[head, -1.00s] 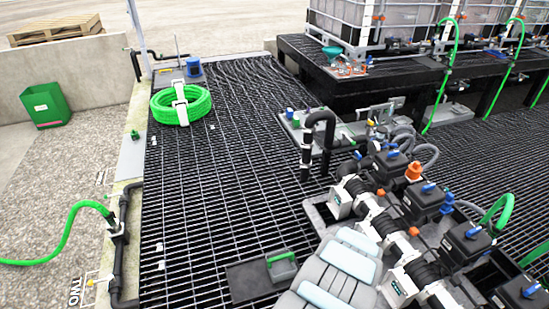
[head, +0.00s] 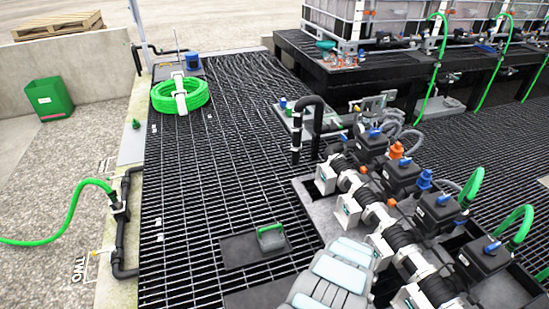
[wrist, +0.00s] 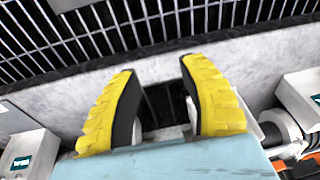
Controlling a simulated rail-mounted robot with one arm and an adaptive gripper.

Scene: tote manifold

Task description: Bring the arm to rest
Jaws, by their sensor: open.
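My gripper (wrist: 158,67) shows in the wrist view with two yellow ribbed fingers with black inner faces. The fingers stand apart and nothing is between them. Behind the gap are a pale grey surface and dark grating. The pale blue part below the fingers is mine. In the head view, my pale grey and blue arm (head: 340,268) shows at the bottom, left of the valve row. The gripper's fingers cannot be made out in the head view.
Black valves with blue handles (head: 438,208) line the manifold at the right. A small green-handled item (head: 270,237) sits on a dark plate on the grating (head: 200,210). A coiled green hose (head: 180,97) lies farther back. Tanks on a black stand (head: 345,75) are behind. The left-centre grating is clear.

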